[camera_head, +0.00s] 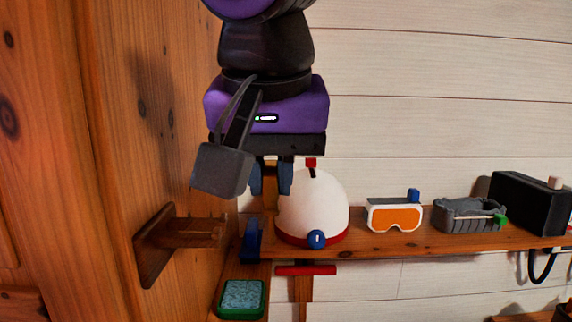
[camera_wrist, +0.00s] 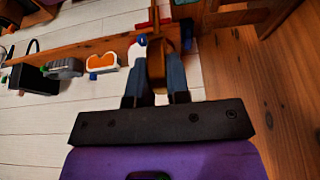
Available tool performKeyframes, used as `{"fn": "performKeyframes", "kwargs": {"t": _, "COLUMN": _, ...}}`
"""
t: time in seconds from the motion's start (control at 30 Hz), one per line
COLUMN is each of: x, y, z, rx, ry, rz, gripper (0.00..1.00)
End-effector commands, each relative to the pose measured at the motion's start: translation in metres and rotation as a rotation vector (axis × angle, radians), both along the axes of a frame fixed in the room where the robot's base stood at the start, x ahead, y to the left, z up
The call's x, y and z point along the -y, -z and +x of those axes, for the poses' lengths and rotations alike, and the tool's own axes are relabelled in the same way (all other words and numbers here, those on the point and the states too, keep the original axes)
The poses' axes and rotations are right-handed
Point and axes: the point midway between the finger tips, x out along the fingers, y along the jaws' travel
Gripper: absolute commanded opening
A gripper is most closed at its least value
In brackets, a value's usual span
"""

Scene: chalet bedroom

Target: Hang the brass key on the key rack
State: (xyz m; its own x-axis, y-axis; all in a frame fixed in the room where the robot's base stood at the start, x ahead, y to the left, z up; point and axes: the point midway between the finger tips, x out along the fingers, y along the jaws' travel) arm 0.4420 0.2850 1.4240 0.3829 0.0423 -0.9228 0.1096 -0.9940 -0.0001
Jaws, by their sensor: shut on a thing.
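My gripper (camera_head: 270,190) points down in the head view, with its blue-grey fingers closed on a narrow brass-brown piece, the brass key (camera_head: 270,201).
A white dome with a red rim (camera_head: 312,205) stands on the wooden shelf (camera_head: 400,246), just behind my gripper. Orange goggles (camera_head: 394,216), a grey strap-like thing (camera_head: 468,215) and a black box (camera_head: 528,203) stand farther right. A green-edged tray (camera_head: 241,299) lies below.

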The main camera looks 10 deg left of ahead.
Motion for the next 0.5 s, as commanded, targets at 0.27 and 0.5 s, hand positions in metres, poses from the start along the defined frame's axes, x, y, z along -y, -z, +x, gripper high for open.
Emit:
{"fn": "performKeyframes", "kwargs": {"t": 0.27, "x": -0.016, "y": 0.006, "z": -0.002, "rx": 0.000, "ry": -0.001, "rz": -0.001, "gripper": 0.00}}
{"fn": "performKeyframes", "kwargs": {"t": 0.5, "x": -0.030, "y": 0.008, "z": -0.003, "rx": 0.000, "ry": 0.000, "rz": 0.000, "gripper": 0.00}}
